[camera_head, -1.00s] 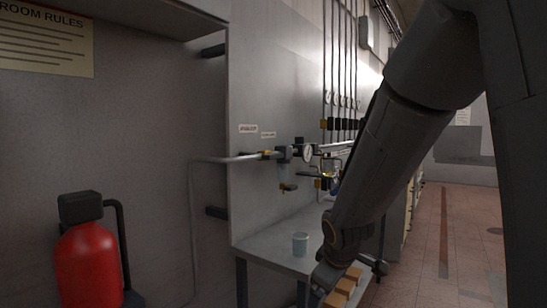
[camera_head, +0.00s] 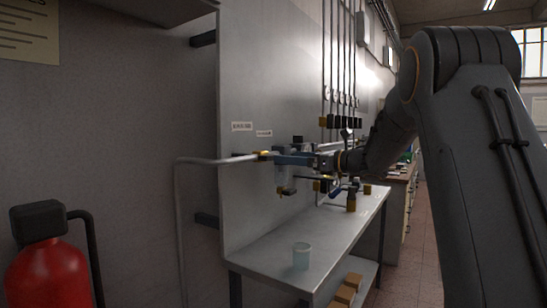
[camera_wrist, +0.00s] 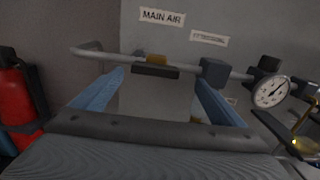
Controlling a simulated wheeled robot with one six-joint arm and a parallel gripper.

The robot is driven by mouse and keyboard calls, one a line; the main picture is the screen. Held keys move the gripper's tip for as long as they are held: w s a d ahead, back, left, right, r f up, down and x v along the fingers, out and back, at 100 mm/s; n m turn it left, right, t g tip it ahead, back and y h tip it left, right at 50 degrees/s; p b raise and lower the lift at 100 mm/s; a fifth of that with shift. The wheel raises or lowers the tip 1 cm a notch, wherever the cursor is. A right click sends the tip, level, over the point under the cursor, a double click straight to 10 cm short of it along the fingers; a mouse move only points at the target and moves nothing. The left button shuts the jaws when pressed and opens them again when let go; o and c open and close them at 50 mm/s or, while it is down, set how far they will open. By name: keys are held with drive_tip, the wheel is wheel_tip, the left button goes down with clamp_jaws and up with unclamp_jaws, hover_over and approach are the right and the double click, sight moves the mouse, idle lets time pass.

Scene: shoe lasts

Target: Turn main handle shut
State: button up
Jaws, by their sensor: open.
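The main valve shows in the wrist view as a brass body (camera_wrist: 157,59) on the grey pipe, under the "MAIN AIR" label (camera_wrist: 162,17). A short dark bar, which looks like its handle (camera_wrist: 155,72), lies roughly along the pipe just in front of the brass. In the head view the brass part (camera_head: 262,153) sits on the pipe at the panel's left. My gripper (camera_wrist: 160,80) is open, with one blue finger on each side of the handle in the wrist view. I cannot tell whether either finger touches it. In the head view my gripper (camera_head: 277,158) reaches in from the right, beside the valve.
A pressure gauge (camera_wrist: 270,91) and other fittings are close to the right of my gripper. A red extinguisher (camera_head: 47,275) is at lower left.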

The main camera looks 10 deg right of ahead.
sight(272, 156)
drive_tip(key=x, duration=0.2)
drive_tip(key=p+x, duration=0.1)
drive_tip(key=x, duration=0.5)
drive_tip(key=shift+s+a+p, duration=0.3)
drive_tip(key=shift+s+p, duration=0.05)
drive_tip(key=shift+d, duration=0.15)
drive_tip(key=c, duration=1)
